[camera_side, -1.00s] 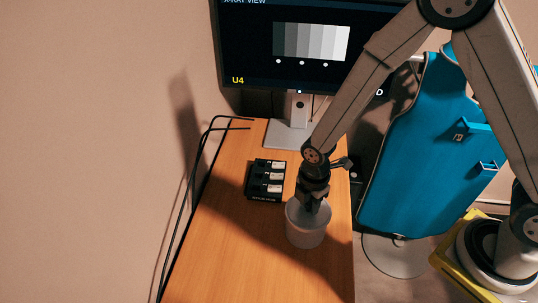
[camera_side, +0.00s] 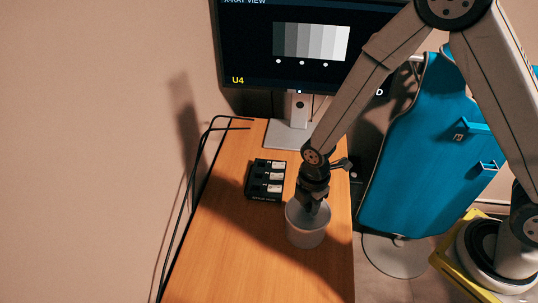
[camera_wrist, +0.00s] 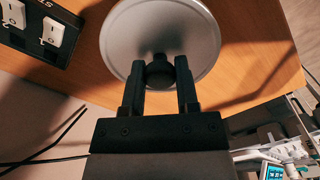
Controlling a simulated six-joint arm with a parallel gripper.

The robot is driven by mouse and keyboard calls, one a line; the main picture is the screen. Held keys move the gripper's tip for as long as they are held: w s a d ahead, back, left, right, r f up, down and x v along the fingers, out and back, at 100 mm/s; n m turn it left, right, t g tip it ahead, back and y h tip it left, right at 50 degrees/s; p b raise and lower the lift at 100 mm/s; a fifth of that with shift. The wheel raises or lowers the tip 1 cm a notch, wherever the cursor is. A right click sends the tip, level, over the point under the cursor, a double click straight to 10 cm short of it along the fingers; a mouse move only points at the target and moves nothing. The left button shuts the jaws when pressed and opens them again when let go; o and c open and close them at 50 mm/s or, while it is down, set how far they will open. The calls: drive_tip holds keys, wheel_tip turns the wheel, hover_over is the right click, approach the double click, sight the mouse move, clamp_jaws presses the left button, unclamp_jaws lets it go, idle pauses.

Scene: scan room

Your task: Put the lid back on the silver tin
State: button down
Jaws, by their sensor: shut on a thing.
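The silver tin (camera_side: 305,238) stands upright on the wooden desk in the side view, pale and round. The lid (camera_wrist: 135,35) is a pale round disc with a dark knob (camera_wrist: 160,70), seen from above in the wrist view. My gripper (camera_wrist: 160,74) is shut on the knob, one finger on each side. In the side view my gripper (camera_side: 309,207) points down over the tin's top. The lid appears at the tin's mouth, but whether it is seated or slightly above the rim I cannot tell. In the wrist view the lid hides the tin.
Black cables (camera_side: 199,165) run along the desk's left edge. A blue apron (camera_side: 425,150) hangs at right. The front desk (camera_side: 225,265) is clear.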

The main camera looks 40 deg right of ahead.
idle(0.3)
unclamp_jaws()
idle(0.3)
drive_tip(key=shift+r, duration=0.2)
drive_tip(key=shift+r, duration=3.3)
clamp_jaws()
drive_tip(key=shift+f, duration=2.6)
idle(0.5)
